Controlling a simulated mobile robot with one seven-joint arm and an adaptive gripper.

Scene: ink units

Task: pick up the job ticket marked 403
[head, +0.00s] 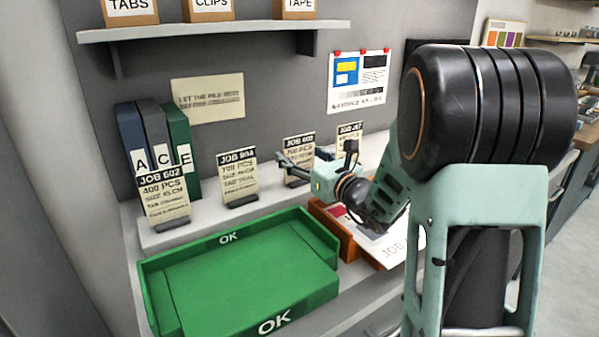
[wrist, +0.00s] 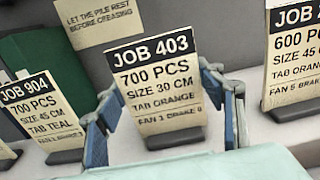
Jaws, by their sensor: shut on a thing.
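The job ticket marked JOB 403 (wrist: 158,75) stands upright in a dark foot in the middle of the wrist view, reading 700 PCS, SIZE 30 CM, TAB ORANGE. In the head view the same ticket (head: 299,143) stands on the raised white ledge, partly covered by my gripper (head: 297,168). In the wrist view my gripper (wrist: 160,98) has a finger at each side edge of the ticket and is shut on it. The ticket's foot looks to be at the ledge surface; I cannot tell whether it is lifted.
Ticket JOB 904 (head: 238,176) stands to the left, JOB 602 (head: 163,198) farther left before the binders (head: 155,140). Another ticket (head: 348,137) stands to the right, its number partly cut off in the wrist view. A green OK tray (head: 240,275) and a brown tray (head: 340,231) lie in front.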

